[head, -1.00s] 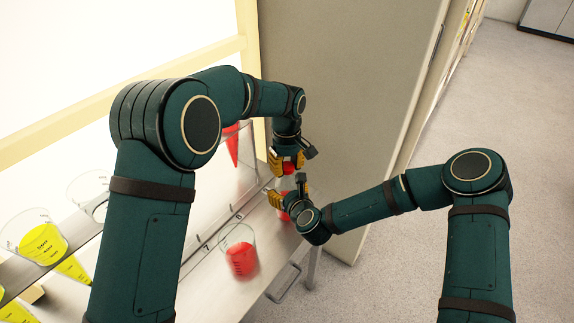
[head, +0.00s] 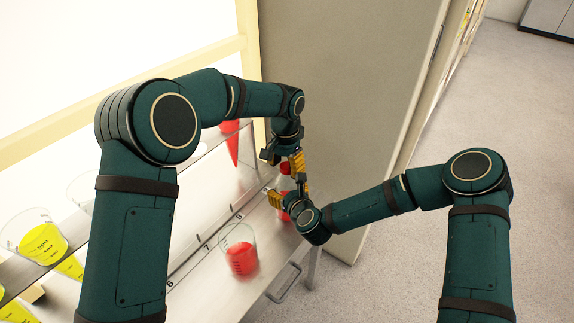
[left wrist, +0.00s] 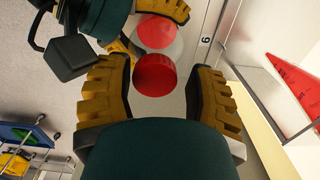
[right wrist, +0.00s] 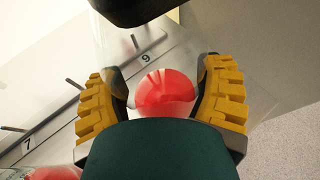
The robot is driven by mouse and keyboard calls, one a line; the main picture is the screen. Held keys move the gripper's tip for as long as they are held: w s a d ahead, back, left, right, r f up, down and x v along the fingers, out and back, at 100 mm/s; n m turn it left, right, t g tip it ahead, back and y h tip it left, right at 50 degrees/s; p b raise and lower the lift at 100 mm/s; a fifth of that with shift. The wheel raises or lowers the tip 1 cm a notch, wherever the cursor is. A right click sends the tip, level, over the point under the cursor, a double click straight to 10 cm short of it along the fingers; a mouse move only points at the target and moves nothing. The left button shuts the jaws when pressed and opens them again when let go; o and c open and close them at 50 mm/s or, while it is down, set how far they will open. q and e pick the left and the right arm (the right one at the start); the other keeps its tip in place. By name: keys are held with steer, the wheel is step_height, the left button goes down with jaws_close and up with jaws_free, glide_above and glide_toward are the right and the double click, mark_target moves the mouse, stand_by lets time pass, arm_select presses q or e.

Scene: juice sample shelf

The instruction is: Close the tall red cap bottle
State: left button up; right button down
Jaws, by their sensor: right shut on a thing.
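The tall bottle with red liquid (right wrist: 165,95) stands near the shelf's far end; the right wrist view shows it between the fingers of my right gripper (right wrist: 164,90). In the head view my right gripper (head: 288,195) is shut on its body. The red cap (left wrist: 155,75) is at the bottle's top; I cannot tell how tightly it sits. The cap also shows in the head view (head: 284,168). My left gripper (head: 284,162) is above, and in the left wrist view its fingers (left wrist: 160,85) are open around the cap, with small gaps at both sides.
A beaker of red liquid (head: 240,255) stands on the shelf nearer me. Yellow-filled vessels (head: 42,240) are at the left, and a red cone (head: 232,145) is behind. A grey panel (head: 340,100) rises just beyond the bottle. Floor is clear at the right.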

arm_select(q)
steer(key=shift+s+d+r, duration=0.1)
steer(key=shift+s+d, duration=0.15)
steer(key=shift+d, duration=0.1)
steer(key=shift+r, duration=0.25)
arm_select(e)
steer(key=shift+w, duration=0.1)
arm_select(q)
step_height(320, 180, up, 11)
steer(key=shift+w+a+r, duration=0.2)
steer(key=shift+w+a, duration=0.05)
arm_select(e)
jaws_free()
steer(key=v, duration=1.2)
